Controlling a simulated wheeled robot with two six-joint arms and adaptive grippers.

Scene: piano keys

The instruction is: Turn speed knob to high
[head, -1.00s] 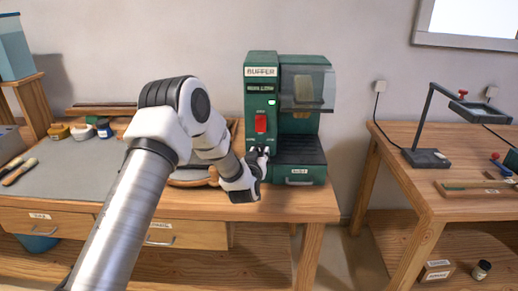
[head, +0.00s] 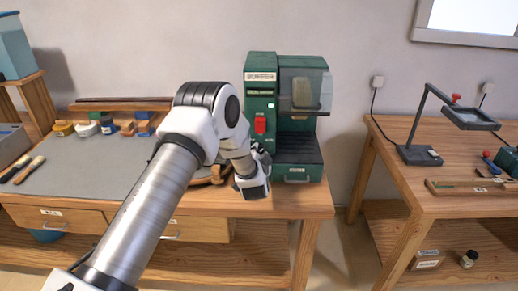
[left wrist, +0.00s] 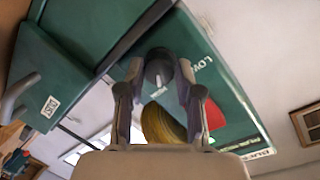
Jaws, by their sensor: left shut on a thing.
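The green buffer machine (head: 259,88) stands on the wooden bench, with a red switch (head: 260,125) on its front. My left gripper (head: 262,156) is at the machine's front, below the red switch. In the left wrist view, a dark round speed knob (left wrist: 158,66) with a pale pointer mark sits between the fingertips of my left gripper (left wrist: 159,80). The gripper is shut on it. A "LOW" label (left wrist: 196,62) shows on the green panel beside the knob. In the head view the gripper hides the knob. My right gripper is not in view.
Brushes and small pots lie on the left of the bench (head: 300,205). A second table (head: 400,180) with a lamp (head: 420,152) stands at the right, across a gap.

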